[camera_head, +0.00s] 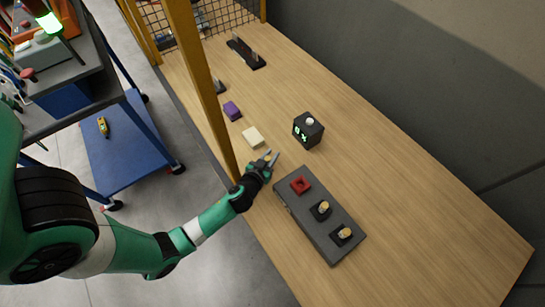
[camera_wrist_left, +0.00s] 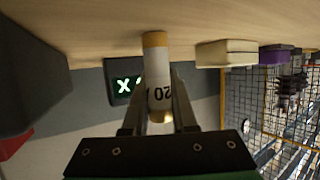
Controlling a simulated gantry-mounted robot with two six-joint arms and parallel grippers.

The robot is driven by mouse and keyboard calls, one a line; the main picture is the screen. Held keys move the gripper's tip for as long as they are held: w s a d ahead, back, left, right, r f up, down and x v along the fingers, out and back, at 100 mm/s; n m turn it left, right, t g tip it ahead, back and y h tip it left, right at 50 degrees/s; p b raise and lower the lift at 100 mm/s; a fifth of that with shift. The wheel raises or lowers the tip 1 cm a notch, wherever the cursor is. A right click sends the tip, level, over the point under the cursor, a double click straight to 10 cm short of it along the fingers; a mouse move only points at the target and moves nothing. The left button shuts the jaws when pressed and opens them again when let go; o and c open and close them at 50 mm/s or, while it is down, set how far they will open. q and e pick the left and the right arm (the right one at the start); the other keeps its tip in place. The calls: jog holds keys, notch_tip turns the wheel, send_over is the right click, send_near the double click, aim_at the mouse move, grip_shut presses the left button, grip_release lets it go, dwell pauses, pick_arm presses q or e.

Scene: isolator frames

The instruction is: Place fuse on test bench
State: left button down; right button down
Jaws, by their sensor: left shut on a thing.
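My left gripper (camera_head: 271,157) is over the near part of the wooden table, left of a small black box (camera_head: 308,130) with a lit green display and a round pale top. In the left wrist view, its fingers are shut on a fuse (camera_wrist_left: 157,70), a pale cylinder with gold end caps and a dark "20" mark. I cannot tell whether the fuse touches the table. The black box's display (camera_wrist_left: 127,87) shows behind it. A dark grey panel (camera_head: 321,222) lies just right of the gripper, with one red socket (camera_head: 300,185) and two black sockets holding gold-topped pieces.
A cream block (camera_head: 253,137) and a purple block (camera_head: 232,111) lie near the left table edge. A yellow post (camera_head: 203,90) rises beside that edge. A black rack (camera_head: 246,53) stands at the back. The table's right side is clear.

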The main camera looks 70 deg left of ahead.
pick_arm(q)
jog(key=shift+w+a+r, duration=0.1)
jog(key=shift+w+a, duration=0.05)
jog(key=shift+w, duration=0.05)
jog(key=c, duration=0.7)
grip_release()
jog(key=shift+s+r, duration=0.15)
jog(key=shift+r, duration=0.05)
jog(key=p+v, duration=0.1)
jog(key=v, duration=1)
jog(key=shift+s+d, duration=0.3)
jog(key=shift+d, duration=0.05)
